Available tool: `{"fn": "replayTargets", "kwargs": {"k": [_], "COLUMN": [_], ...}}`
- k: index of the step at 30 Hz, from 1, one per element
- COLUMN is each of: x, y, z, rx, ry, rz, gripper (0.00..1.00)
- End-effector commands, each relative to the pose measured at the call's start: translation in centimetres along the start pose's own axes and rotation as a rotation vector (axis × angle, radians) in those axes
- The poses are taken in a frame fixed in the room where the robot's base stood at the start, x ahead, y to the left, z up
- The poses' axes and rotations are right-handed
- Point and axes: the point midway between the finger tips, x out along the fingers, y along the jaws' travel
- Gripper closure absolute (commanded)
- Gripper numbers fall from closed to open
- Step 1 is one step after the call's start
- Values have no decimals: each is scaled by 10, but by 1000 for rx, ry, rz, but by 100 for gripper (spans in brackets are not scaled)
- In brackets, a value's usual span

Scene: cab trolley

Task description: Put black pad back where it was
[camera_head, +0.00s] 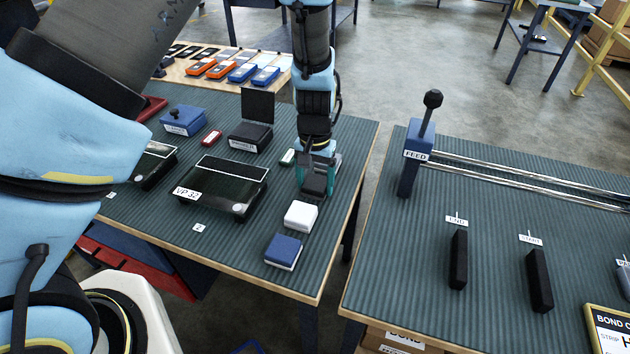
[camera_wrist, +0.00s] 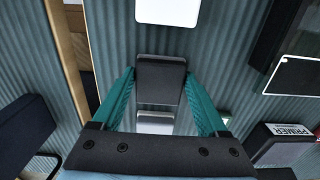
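The black pad (camera_wrist: 160,82) is a dark rounded block between the two teal fingers of my gripper (camera_wrist: 160,75) in the wrist view. The fingers lie close against its left and right sides, so my gripper looks shut on it. In the head view my gripper (camera_head: 316,184) points down over the right part of the left table, with the black pad (camera_head: 317,183) between its fingertips. I cannot tell whether the pad touches the table. A white pad (camera_head: 300,216) and a blue pad (camera_head: 283,251) lie nearer the front. A light grey piece (camera_wrist: 155,122) shows behind the black pad in the wrist view.
The left table (camera_head: 235,246) has a ribbed mat and a wooden edge close right of my gripper. The VP 32 tray (camera_head: 222,185) and the primer box (camera_head: 250,135) with raised lid stand to the left. A gap separates the right table (camera_head: 400,270).

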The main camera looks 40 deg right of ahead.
Motion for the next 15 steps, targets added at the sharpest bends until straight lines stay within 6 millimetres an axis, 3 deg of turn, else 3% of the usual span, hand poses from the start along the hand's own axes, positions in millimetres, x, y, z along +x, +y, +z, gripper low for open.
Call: {"fn": "replayTargets", "kwargs": {"k": [6,15], "x": [0,-6], "y": [0,0], "z": [0,0], "rx": [0,0], "ry": [0,0], "rz": [0,0], "gripper": [0,0]}}
